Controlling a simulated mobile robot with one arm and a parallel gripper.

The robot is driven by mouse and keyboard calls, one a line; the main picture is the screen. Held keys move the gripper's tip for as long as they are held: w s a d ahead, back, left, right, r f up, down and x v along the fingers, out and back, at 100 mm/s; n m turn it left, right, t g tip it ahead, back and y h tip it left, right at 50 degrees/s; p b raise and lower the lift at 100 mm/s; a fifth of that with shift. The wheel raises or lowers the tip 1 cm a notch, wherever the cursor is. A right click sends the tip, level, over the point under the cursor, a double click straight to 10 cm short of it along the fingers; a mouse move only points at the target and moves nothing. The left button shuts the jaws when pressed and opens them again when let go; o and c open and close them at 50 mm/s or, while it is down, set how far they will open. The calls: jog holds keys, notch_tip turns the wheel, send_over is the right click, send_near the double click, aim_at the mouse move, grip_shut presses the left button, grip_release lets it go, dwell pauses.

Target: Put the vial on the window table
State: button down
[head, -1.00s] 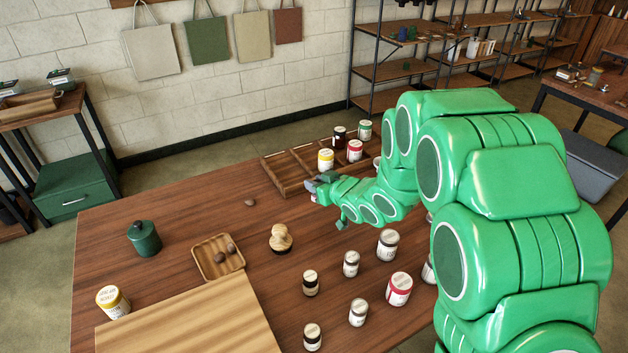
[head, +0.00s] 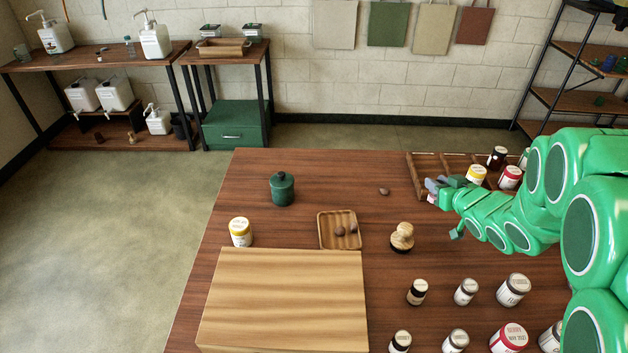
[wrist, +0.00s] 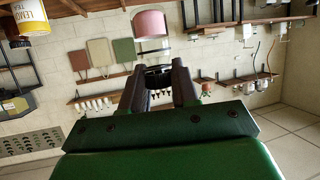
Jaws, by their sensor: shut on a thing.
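My gripper (head: 436,188) is at the left end of the wooden crate, above the brown table. In the wrist view my gripper (wrist: 159,88) is shut on the dark cap of a small clear vial with pink contents (wrist: 151,24). The picture there appears upside down, so the vial seems to hang upright, cap up. In the head view the vial is too small to make out clearly. No window shows, so I cannot tell which table is the window table; a long wooden table (head: 110,58) stands at the back left.
The long table holds pump bottles (head: 155,38). A smaller table (head: 227,58) beside it holds a wooden tray and small items. My near table carries several jars, a green canister (head: 283,190), a stamp (head: 402,238), a small tray (head: 324,230) and a board (head: 285,300). Open floor (head: 110,230) lies left.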

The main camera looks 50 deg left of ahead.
jog(key=s+a+n+g+y, duration=0.1)
jog(key=s+a+n+g, duration=0.15)
jog(key=a, duration=0.65)
jog(key=s+a+n+g, duration=0.15)
jog(key=s+a, duration=0.25)
jog(key=a, duration=0.4)
jog(key=shift+m+y, duration=0.3)
jog(key=shift+w+a+f, duration=2.4)
jog(key=shift+a+f, duration=0.15)
jog(key=shift+f, duration=0.15)
jog(key=shift+w+a+f, duration=2.4)
jog(key=shift+a+f, duration=0.15)
jog(key=shift+f, duration=1.45)
jog(key=c, duration=0.8)
grip_release()
jog(key=shift+f, duration=0.15)
jog(key=shift+c, duration=0.2)
